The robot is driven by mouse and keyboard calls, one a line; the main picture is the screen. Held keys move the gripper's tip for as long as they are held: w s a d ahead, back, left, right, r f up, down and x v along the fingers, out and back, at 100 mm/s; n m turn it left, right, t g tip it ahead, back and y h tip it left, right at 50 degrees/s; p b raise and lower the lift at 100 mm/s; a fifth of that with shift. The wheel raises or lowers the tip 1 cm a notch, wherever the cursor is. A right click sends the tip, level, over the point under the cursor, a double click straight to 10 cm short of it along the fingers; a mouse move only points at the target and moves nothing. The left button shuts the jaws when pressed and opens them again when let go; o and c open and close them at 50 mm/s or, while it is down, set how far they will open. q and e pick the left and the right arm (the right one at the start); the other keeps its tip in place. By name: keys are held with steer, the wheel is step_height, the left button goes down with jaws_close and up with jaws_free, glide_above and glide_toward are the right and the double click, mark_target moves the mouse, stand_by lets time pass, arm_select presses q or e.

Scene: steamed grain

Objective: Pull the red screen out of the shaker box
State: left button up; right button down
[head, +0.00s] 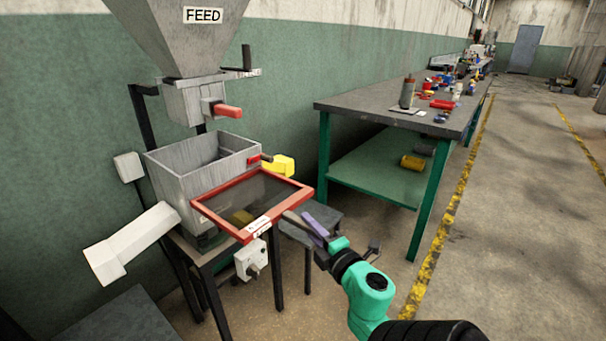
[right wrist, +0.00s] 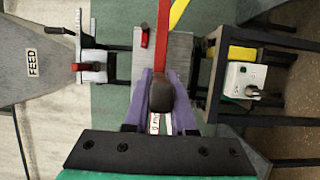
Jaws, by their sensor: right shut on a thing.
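The red screen (head: 219,222) is a red frame around dark mesh with a white label on its near rail. In the head view all its rails show, and it overlaps the front of the grey, open-topped shaker box (head: 172,177). Whether it still touches the box is unclear. My right gripper (head: 301,223) is at the screen's near side. In the right wrist view its purple fingers (right wrist: 161,100) are shut on the screen's dark handle (right wrist: 161,92), and the red frame (right wrist: 163,40) shows edge-on beyond. My left gripper is not in view.
A FEED hopper (head: 180,38) with a red-handled outlet (head: 228,111) hangs above the box. A white chute (head: 130,243) juts left and a yellow one (head: 283,166) right. A cluttered workbench (head: 370,103) stands behind right. The floor at right is clear.

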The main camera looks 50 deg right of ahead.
steer(key=s+b, duration=0.1)
steer(key=s, duration=0.4)
steer(key=shift+s+a+r, duration=0.1)
steer(key=shift+s, duration=0.15)
